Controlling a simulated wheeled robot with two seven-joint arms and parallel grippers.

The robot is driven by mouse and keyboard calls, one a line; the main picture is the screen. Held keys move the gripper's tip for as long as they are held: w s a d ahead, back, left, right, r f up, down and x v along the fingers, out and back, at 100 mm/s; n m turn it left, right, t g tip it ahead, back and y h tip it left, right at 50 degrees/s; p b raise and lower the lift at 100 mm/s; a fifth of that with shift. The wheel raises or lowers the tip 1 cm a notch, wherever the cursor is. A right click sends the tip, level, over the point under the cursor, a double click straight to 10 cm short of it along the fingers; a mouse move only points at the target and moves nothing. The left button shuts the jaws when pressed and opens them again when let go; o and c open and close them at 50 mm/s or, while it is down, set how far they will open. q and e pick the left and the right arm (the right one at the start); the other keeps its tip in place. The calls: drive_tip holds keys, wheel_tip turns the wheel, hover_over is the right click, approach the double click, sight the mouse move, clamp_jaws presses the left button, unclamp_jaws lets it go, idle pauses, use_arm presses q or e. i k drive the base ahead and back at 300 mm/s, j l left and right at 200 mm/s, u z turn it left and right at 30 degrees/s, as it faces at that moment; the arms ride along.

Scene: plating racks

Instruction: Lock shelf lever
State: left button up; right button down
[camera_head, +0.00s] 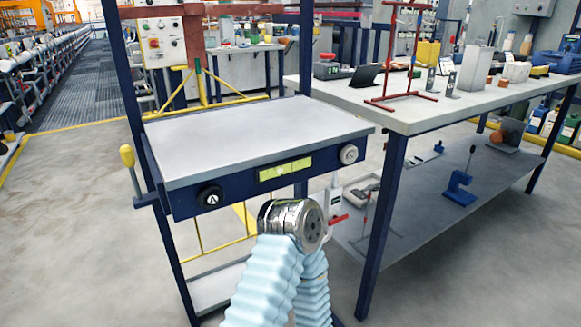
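The shelf (255,128) has a flat grey top in a dark blue frame and stands in the middle of the view. Its top is bare. A lever with a yellow knob (127,157) sits at the shelf's left side. Its shaft leans slightly and runs down to a dark blue bracket by the left post. One of my arms, in a pale blue sleeve with a bare metal joint, shows at the bottom middle, in front of the shelf's front edge and apart from the lever. Neither of my grippers shows.
The shelf front carries a black knob marked A (210,197), a yellow-green label (285,169) and a grey dial (348,154). A workbench (440,118) with a red stand (401,98) and small items stands close on the right. The floor (70,215) left of the lever is clear.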

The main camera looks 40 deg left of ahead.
sight(126, 154)
drive_tip(key=l+u, duration=0.2)
drive_tip(key=u, duration=1.95)
drive_tip(key=j, duration=0.05)
